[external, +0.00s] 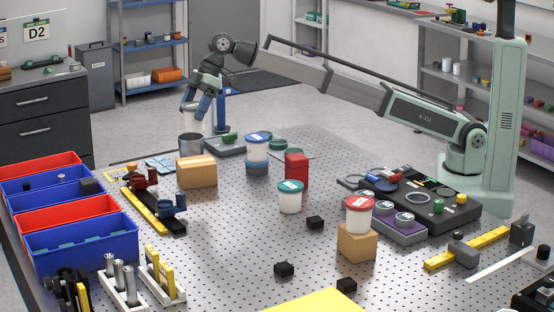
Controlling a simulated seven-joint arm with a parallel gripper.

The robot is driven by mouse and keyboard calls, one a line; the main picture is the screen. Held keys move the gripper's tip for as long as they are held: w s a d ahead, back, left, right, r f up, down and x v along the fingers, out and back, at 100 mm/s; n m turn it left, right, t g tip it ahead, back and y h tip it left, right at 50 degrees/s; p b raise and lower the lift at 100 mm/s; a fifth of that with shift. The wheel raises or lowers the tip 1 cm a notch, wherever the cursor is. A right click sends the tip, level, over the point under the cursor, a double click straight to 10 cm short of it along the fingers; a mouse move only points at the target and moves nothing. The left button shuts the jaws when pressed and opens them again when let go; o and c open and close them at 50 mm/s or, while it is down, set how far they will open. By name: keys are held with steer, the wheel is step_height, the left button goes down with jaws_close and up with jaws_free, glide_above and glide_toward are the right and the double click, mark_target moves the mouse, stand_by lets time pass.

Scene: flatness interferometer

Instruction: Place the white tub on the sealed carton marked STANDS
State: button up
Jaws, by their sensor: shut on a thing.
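My gripper (195,108) is at the back left of the perforated table, pointing down. It is shut on a pale, whitish tub (194,124), partly hidden by the fingers. The tub is above or just behind a grey metal cylinder (190,146); I cannot tell whether they touch. A tan carton (197,173) stands in front of the cylinder, its top bare. Another tan carton (356,245) at the front right has a red-lidded white tub (359,216) on it. No STANDS marking is readable on either carton.
A blue-lidded tub (257,148), a teal-lidded tub (290,198) and a red block (296,170) stand mid-table. Red and blue bins (80,245) line the left edge. A dark control box (425,202) is at right. Small black blocks (284,269) lie toward the front.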

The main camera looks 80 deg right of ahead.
steer(key=shift+f, duration=5)
steer(key=shift+f, duration=0.1)
steer(key=o, duration=0.9)
steer(key=shift+o, duration=0.2)
steer(key=v, duration=1.2)
